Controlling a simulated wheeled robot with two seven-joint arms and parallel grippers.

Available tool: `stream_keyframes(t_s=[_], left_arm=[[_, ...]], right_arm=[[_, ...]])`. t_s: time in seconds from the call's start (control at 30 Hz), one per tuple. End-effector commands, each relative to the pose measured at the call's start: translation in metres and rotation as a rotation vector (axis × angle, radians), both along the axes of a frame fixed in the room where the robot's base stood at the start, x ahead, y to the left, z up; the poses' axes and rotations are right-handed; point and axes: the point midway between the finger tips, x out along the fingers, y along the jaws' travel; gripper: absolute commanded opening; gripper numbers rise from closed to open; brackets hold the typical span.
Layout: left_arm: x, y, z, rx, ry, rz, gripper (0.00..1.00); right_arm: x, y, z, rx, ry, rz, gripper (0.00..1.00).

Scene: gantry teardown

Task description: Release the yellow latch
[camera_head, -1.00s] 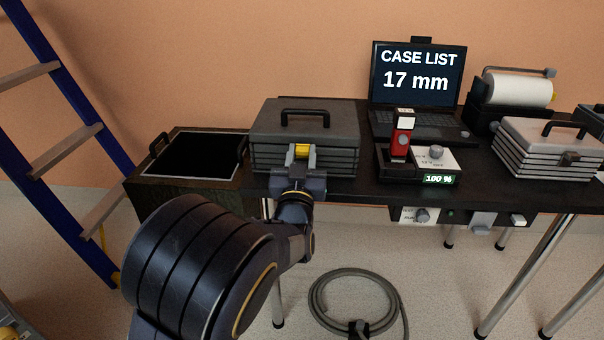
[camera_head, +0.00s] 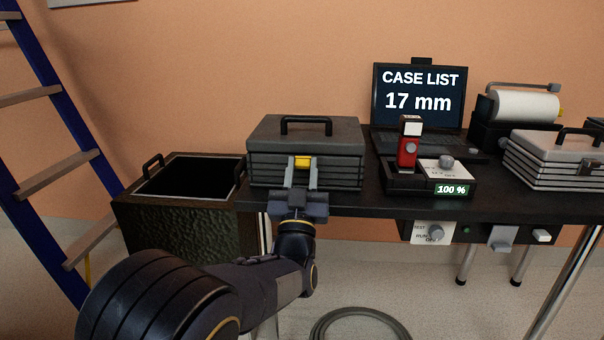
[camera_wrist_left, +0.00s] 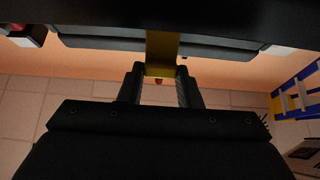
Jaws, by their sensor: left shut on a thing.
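The yellow latch (camera_head: 302,162) is on the front of the dark grey case (camera_head: 345,170), which stands on the black table with its lid down and its handle up. My left gripper (camera_head: 301,172) is at the case front with one finger on each side of the latch, shut on it. In the left wrist view the latch (camera_wrist_left: 162,52) is a yellow strip that reaches down between the two fingertips (camera_wrist_left: 161,76). The inner contact faces are partly hidden. My right gripper is not in view.
An open black bin (camera_head: 180,215) stands left of the case, and a blue ladder (camera_head: 45,75) is farther left. Right of the case are a red device in a dock (camera_head: 405,180), a laptop (camera_head: 418,95), a paper roll (camera_head: 527,105) and a light grey case (camera_head: 555,155). A cable coil (camera_head: 360,318) lies on the floor.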

Motion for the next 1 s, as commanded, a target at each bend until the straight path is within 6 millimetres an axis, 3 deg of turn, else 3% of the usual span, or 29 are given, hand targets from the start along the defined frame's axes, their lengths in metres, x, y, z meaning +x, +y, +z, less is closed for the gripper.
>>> stream_keyframes(t_s=[0.1,0.13,0.3,0.67,1.0], left_arm=[[0.000,0.000,0.000,0.000,0.000,0.000,0.08],[0.000,0.000,0.000,0.000,0.000,0.000,0.33],[0.000,0.000,0.000,0.000,0.000,0.000,0.53],[-0.006,0.000,-0.005,0.000,0.003,0.000,0.53],[-0.051,0.000,-0.037,0.001,0.004,-0.001,0.53]], right_arm=[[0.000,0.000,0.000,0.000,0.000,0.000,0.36],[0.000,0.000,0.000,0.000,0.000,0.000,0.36],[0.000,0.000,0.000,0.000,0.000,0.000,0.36],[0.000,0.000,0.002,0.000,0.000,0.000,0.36],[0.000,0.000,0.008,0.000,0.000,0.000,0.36]])
